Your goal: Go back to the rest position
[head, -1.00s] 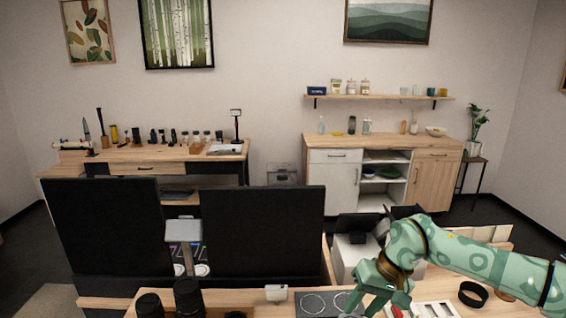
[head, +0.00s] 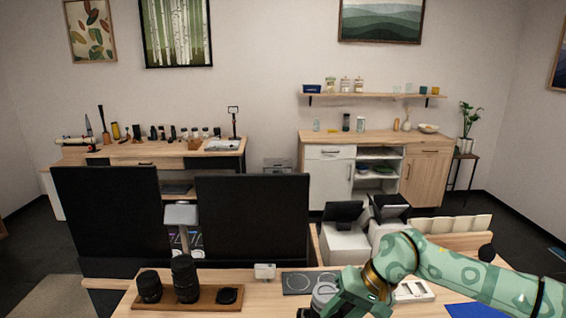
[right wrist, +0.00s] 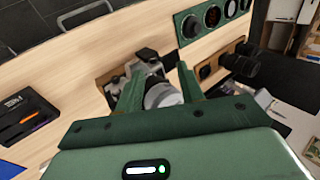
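My right gripper (head: 325,308) is low over the wooden table (head: 395,315) in the head view, partly cut off by the lower edge. In the right wrist view its two green fingers (right wrist: 160,88) stand apart. A silver-grey camera lens (right wrist: 162,97) shows between them, in front of a silver and black camera (right wrist: 140,75). I cannot tell whether the fingers touch the lens. In the head view a pale round piece (head: 323,292) shows beside the gripper. My left gripper is not in view.
A wooden tray with black lenses (head: 186,280) stands at the table's left. A small white device (head: 264,272) and a dark pad (head: 298,283) lie near the middle. Black panels (head: 252,220) and two dark-screened stands (head: 344,212) rise behind. A blue sheet (head: 478,310) lies at right.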

